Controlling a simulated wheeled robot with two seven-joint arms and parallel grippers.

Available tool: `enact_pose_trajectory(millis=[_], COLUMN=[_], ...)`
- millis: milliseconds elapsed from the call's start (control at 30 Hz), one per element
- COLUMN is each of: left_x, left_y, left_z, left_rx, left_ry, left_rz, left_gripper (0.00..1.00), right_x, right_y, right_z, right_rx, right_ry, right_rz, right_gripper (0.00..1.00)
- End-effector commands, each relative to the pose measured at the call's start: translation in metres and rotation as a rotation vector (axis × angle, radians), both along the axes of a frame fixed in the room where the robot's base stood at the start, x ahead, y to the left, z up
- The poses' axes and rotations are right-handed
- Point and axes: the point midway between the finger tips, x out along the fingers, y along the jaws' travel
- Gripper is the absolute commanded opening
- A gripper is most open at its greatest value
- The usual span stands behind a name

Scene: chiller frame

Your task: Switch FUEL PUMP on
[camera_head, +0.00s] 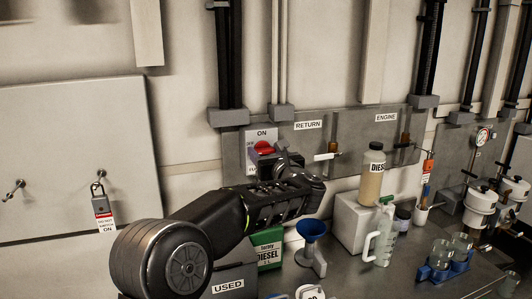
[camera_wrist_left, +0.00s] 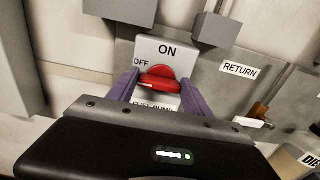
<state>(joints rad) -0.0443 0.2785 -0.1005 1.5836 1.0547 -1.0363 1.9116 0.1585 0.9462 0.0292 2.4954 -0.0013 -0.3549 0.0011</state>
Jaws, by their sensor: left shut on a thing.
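The FUEL PUMP switch is a pale box (camera_head: 247,137) on the wall panel, with a red rotary knob (camera_head: 264,147). In the left wrist view the box (camera_wrist_left: 177,49) reads ON at the top and OFF at the left; the FUEL PUMP label below is partly covered. The red knob (camera_wrist_left: 160,80) has its bar lying nearly level, slightly tilted. My left gripper (camera_head: 270,158) is at the switch, its purple fingers (camera_wrist_left: 157,92) on either side of the knob, shut on it. My right gripper is not in view.
RETURN and ENGINE valves (camera_head: 326,156) are to the right on the panel. Below are a diesel bottle (camera_head: 371,180), a blue funnel (camera_head: 311,231), a jug (camera_head: 381,240) and a green can (camera_head: 268,248). A padlock with tag (camera_head: 101,205) hangs on the left cabinet.

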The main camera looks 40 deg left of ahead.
Motion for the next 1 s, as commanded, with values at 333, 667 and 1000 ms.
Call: enact_pose_trajectory(millis=[333,667,1000], left_x=[0.000,0.001,0.003], left_y=[0.000,-0.001,-0.002], left_z=[-0.001,-0.001,0.000], left_rx=[0.038,0.162,0.342], left_ry=[0.055,0.232,0.493], left_rz=[-0.001,-0.001,-0.001], left_gripper=[0.18,0.18,0.18], right_x=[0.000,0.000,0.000], right_y=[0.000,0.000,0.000], right_z=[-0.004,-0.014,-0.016], right_rx=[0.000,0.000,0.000], right_ry=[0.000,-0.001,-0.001], right_rz=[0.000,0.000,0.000], right_gripper=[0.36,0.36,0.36])
